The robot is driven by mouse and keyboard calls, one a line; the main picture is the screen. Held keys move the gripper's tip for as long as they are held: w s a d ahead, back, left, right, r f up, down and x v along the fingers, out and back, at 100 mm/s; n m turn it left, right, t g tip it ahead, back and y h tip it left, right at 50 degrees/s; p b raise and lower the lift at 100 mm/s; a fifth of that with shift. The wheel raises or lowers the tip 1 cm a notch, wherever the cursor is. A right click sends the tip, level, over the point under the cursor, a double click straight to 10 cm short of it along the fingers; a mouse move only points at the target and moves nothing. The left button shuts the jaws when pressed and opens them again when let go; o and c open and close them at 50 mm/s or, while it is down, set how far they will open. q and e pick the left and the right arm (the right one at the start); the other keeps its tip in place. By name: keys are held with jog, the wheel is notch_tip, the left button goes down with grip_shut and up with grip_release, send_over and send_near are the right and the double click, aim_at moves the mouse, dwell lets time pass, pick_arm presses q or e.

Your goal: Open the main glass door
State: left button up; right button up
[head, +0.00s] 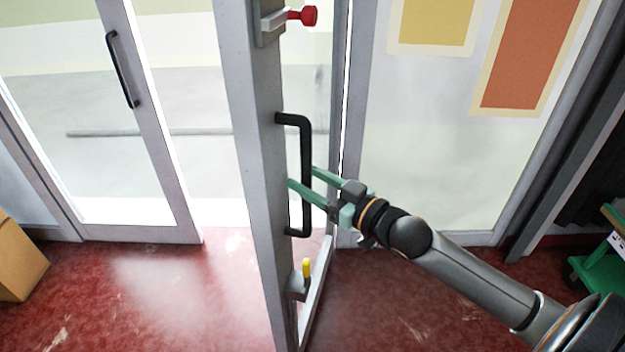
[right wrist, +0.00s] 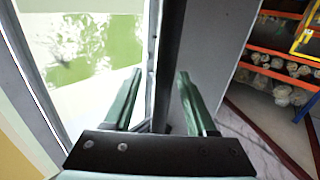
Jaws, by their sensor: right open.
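The main glass door (head: 262,190) is a grey-framed leaf that stands ajar, swung out at an angle, with a gap to its left. Its black bar handle (head: 306,150) is upright on the frame. My right gripper (head: 303,176) is open at the handle's lower half, with its green fingers on either side of the bar. In the right wrist view, the dark bar (right wrist: 168,70) runs between the two spread fingers; I cannot tell whether either finger touches it. My left gripper is not in view.
A red knob (head: 309,16) and a yellow-tipped latch (head: 306,268) sit on the door frame. Another glass panel with a black handle (head: 121,70) stands left. A cardboard box (head: 18,262) is at lower left, a green cart (head: 598,268) at right. The red floor between is clear.

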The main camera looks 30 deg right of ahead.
jog(key=shift+s, duration=0.1)
jog(key=v, duration=1.2)
jog(key=shift+s, duration=0.2)
dwell(0.4)
jog(key=s+f+m+g+h, duration=0.1)
jog(key=s+f+g+h, duration=0.1)
jog(key=f, duration=0.9)
jog(key=s+f+m+g+h, duration=0.2)
jog(key=f, duration=0.9)
jog(key=s+a+f+n+g, duration=0.1)
jog(key=s+a+f+g, duration=0.3)
jog(key=a+f, duration=0.7)
jog(key=s+a, duration=0.1)
jog(key=a, duration=0.2)
jog(key=shift+s+f+y, duration=0.3)
jog(key=shift+f+y, duration=0.05)
jog(key=shift+y, duration=0.05)
